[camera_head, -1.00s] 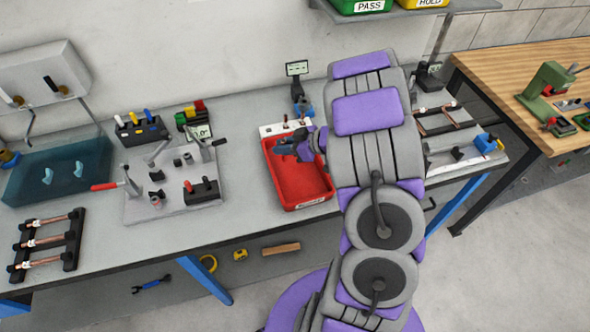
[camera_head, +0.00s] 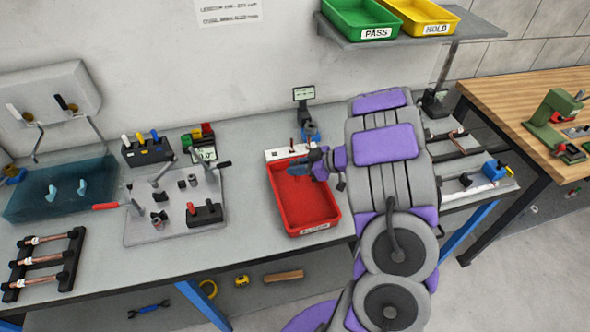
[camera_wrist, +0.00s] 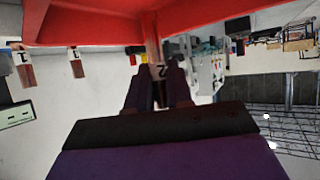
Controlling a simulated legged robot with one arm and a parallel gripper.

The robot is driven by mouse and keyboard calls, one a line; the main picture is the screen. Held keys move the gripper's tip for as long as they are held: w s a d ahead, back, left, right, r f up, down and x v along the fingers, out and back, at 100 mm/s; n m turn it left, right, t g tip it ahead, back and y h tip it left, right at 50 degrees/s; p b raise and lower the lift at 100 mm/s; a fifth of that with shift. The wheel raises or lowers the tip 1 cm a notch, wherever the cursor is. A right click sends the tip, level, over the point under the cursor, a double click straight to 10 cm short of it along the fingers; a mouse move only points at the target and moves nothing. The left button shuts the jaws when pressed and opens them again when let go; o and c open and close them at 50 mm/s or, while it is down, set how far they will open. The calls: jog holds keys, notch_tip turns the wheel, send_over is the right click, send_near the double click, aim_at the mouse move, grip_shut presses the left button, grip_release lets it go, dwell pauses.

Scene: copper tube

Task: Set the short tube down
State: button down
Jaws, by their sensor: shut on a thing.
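My gripper (camera_head: 298,169) is over the back part of the red tray (camera_head: 309,211) in the head view. The picture there is upside down, and the tube's far end reaches toward the red tray (camera_wrist: 90,25) along the top. I cannot tell whether the tube touches the tray floor. In the head view the tube is too small or hidden to make out.
A white rack (camera_head: 287,153) stands behind the tray; two labelled tubes (camera_wrist: 75,62) show beside the tray in the wrist view. A small display (camera_head: 304,94) stands behind. A clamp fixture plate (camera_head: 175,210) lies to the left, with bare bench between it and the tray.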

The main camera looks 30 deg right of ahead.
jog(key=w, duration=0.2)
jog(key=w+d, duration=0.1)
jog(key=shift+w+f, duration=0.15)
jog(key=shift+f, duration=0.1)
notch_tip(320, 180, down, 4)
jog(key=shift+r+b, duration=0.25)
jog(key=shift+b, duration=0.7)
jog(key=shift+r, duration=0.1)
jog(key=c, duration=1)
grip_release()
